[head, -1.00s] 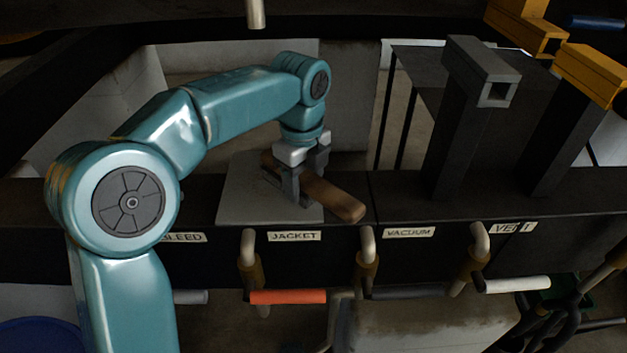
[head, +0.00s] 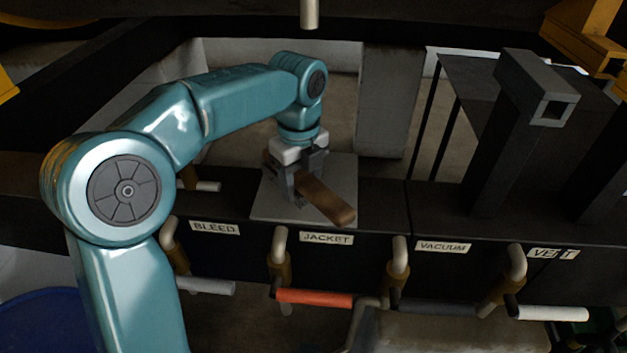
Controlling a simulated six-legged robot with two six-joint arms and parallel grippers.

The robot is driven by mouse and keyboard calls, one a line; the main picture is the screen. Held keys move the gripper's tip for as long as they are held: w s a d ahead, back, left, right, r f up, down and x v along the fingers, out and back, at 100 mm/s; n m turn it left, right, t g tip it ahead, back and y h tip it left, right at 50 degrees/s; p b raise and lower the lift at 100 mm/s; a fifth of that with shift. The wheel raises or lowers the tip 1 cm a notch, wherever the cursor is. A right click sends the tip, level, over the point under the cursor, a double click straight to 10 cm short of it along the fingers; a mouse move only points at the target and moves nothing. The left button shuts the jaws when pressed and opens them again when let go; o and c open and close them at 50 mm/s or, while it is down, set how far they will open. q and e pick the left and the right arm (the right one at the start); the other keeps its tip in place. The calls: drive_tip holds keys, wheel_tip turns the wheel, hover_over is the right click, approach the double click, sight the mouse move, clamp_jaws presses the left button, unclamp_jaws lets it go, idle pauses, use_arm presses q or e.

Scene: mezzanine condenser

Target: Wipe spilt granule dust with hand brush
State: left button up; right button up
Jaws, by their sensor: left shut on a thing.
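My left gripper (head: 302,184) is shut on the hand brush (head: 329,204), a brown wooden bar lying at a slant. The brush is over the grey square plate (head: 345,175) on the dark ledge, its near end toward the plate's front right corner. The bristles are hidden, and I cannot tell whether they touch the plate. I cannot make out any granule dust; my gripper and the brush cover part of the plate. My right gripper is not in view.
Labels BLEED, JACKET (head: 326,239), VACUUM and VENT run along the ledge's front. Bent pipes with handles, one orange (head: 314,298), stick out below them. A dark post with a grey square-tube top (head: 538,85) stands at right. A pipe end (head: 309,13) hangs above.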

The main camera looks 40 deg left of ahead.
use_arm(q)
drive_tip(key=shift+s+a, duration=0.45)
drive_tip(key=shift+a, duration=0.35)
drive_tip(key=shift+s+a, duration=0.4)
drive_tip(key=shift+a, duration=0.4)
drive_tip(key=shift+w+a+f+p, duration=0.1)
drive_tip(key=shift+w+a+p, duration=0.15)
drive_tip(key=shift+w+p, duration=0.35)
drive_tip(key=shift+w+d, duration=0.65)
drive_tip(key=shift+d, duration=0.45)
drive_tip(key=shift+w+d, duration=0.7)
drive_tip(key=shift+d, duration=0.35)
drive_tip(key=shift+w+d, duration=0.65)
drive_tip(key=shift+d, duration=0.45)
drive_tip(key=shift+w+d, duration=0.45)
drive_tip(key=shift+d, duration=0.4)
drive_tip(key=shift+w+d, duration=0.4)
drive_tip(key=shift+d, duration=0.4)
